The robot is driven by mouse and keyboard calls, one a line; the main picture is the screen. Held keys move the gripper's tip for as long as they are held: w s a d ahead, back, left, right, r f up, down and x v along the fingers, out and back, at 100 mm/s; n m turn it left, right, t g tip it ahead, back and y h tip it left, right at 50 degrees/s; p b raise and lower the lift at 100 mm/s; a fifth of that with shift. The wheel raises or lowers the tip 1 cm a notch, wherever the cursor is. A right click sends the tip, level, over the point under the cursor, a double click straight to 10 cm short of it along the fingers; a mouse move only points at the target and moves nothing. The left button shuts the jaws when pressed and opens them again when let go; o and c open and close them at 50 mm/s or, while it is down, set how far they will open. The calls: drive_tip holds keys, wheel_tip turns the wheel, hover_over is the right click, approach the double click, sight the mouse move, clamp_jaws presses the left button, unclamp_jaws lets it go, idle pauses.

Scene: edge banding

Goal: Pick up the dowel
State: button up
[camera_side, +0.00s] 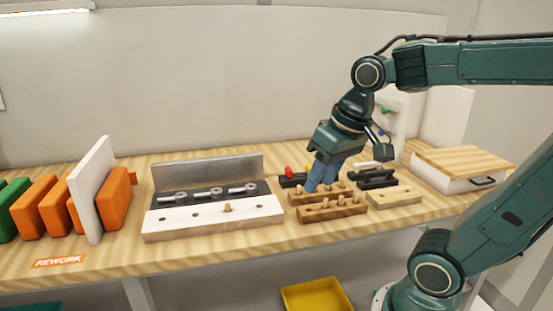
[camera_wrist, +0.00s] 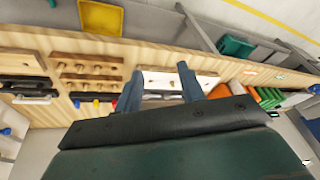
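Light wooden dowels stand in two brown wooden racks (camera_side: 335,213) in front of my gripper; the racks also show in the wrist view (camera_wrist: 88,86), left of my fingers. One dowel (camera_side: 227,207) stands in a hole of the white-faced board (camera_side: 160,226). My gripper (camera_side: 318,188) has blue fingers pointing down, over or just behind the back rack; I cannot tell whether they touch it. In the wrist view my gripper (camera_wrist: 158,86) has its fingers spread apart, with no dowel seen between them. The fingers hide part of the back rack in the side view.
A metal fixture with clamps (camera_side: 207,192) backs the white-faced board. Black tools (camera_side: 376,178) lie right of the racks, near a small wooden block (camera_side: 394,198). A lidded white box (camera_side: 445,184) stands at the right, orange panels (camera_side: 115,200) at the left. A yellow bin (camera_side: 317,297) sits below.

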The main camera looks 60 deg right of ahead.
drive_tip(key=w+d+m+g, duration=0.2)
drive_tip(key=w+d+m, duration=0.2)
drive_tip(key=w+d, duration=0.1)
drive_tip(key=m+g+y, duration=0.3)
drive_tip(key=m+y, duration=0.1)
drive_tip(key=m, duration=0.5)
approach(325, 206)
drive_tip(key=shift+s+f, duration=0.15)
drive_tip(key=shift+f, duration=0.3)
drive_tip(key=shift+x, duration=3.1)
drive_tip(key=shift+t, duration=0.3)
clamp_jaws()
